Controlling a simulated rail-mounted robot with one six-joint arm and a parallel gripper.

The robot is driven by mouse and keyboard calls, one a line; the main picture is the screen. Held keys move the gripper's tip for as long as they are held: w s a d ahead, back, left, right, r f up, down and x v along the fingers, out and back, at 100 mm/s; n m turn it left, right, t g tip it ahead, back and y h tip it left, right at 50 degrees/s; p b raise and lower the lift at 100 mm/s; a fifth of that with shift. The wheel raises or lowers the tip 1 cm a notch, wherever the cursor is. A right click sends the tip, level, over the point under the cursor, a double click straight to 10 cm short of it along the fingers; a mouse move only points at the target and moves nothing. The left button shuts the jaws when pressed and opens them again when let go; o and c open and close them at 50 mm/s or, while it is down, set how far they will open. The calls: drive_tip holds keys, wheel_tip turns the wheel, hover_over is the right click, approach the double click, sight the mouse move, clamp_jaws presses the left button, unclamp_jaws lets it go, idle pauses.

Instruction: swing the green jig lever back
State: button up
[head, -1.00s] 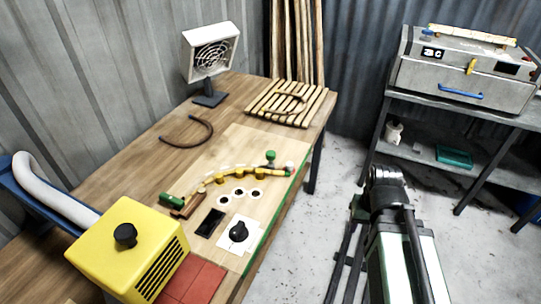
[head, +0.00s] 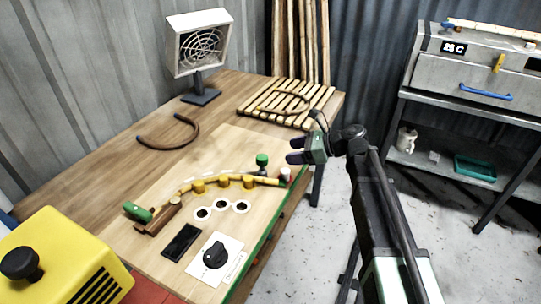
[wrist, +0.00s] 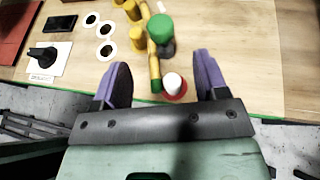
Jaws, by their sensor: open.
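A green round knob on a dark post (head: 262,160) stands near the right end of a curved jig on the board. It also shows in the wrist view (wrist: 161,28), beyond my fingertips. A green handle (head: 138,212) sits beside a brown block at the jig's left end. I cannot tell which of the two is the lever. A yellowish curved strip (head: 208,184) runs along several yellow pegs. My gripper (head: 293,150) is open and empty, above and right of the knob. In the wrist view its purple fingers (wrist: 162,62) are wide apart.
A white-topped peg with a red base (head: 285,175) stands just right of the knob. A black dial (head: 215,255) and a yellow box (head: 62,265) are nearer. A slatted rack (head: 285,102) and a white fan heater (head: 198,45) stand behind.

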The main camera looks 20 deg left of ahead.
sight(263, 157)
drive_tip(key=b+x, duration=0.1)
drive_tip(key=x, duration=0.2)
drive_tip(key=b+x, duration=0.1)
drive_tip(key=x, duration=0.3)
drive_tip(key=b+x, duration=0.2)
drive_tip(key=x, duration=0.1)
drive_tip(key=shift+f, duration=0.35)
drive_tip(key=shift+a, duration=0.35)
drive_tip(key=shift+c, duration=0.5)
clamp_jaws()
